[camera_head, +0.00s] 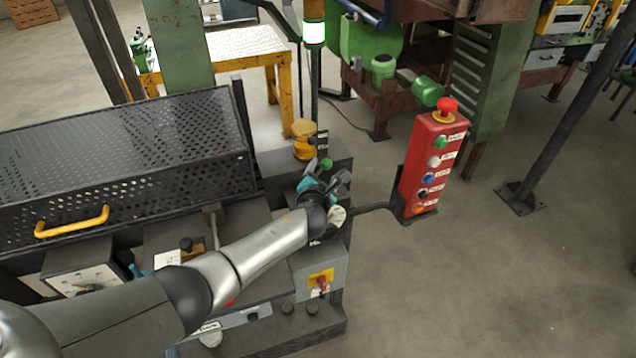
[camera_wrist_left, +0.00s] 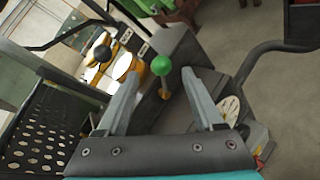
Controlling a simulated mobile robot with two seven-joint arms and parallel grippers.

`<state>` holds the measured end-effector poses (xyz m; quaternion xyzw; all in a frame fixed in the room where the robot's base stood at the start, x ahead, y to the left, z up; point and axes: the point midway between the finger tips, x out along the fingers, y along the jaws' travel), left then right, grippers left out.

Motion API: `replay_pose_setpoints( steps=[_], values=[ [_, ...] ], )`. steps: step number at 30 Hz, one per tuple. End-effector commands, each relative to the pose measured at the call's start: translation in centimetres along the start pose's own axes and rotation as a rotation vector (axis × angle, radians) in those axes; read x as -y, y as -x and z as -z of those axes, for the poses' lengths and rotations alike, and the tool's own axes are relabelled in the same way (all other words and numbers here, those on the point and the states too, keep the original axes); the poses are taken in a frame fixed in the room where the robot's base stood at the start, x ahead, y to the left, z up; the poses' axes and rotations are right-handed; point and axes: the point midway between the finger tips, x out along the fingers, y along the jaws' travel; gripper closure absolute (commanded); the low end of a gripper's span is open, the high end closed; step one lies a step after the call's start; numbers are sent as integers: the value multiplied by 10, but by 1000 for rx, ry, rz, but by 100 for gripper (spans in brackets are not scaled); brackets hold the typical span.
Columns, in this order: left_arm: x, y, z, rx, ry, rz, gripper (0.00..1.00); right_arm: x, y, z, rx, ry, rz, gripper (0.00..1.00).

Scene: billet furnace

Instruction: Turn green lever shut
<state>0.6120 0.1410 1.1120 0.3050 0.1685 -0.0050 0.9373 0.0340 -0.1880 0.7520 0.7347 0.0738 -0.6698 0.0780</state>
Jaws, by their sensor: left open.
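The green lever shows as a round green knob (camera_wrist_left: 162,66) on a short brass-coloured stem in the left wrist view. In the head view the green knob (camera_head: 326,164) sits just beyond my left gripper (camera_head: 327,182). In the left wrist view my left gripper (camera_wrist_left: 166,92) is open, with its two fingers apart and the knob and stem seen between their tips. I cannot tell whether either finger touches the lever. The lever's base is partly hidden in the head view by the gripper. My right gripper is in neither view.
A red button box (camera_head: 431,165) with a red mushroom button stands right of the gripper on a bent dark arm. A yellow round fitting (camera_head: 304,138) is behind the lever. A perforated guard (camera_head: 120,150) with a yellow handle lies left.

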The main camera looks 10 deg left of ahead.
Motion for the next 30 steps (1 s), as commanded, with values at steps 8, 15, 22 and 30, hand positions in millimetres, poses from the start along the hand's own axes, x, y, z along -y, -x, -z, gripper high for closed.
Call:
replay_pose_setpoints(
  steps=[8, 15, 22, 30],
  values=[
    [1, 28, 2, -1, -2, 1, 31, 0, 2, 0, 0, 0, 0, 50],
    [1, 53, 2, -1, -1, 3, 31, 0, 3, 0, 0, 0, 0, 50],
    [1, 77, 2, -3, -2, 3, 31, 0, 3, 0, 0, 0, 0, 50],
    [1, 91, 2, -3, -2, 2, 31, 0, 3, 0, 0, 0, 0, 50]
  ],
)
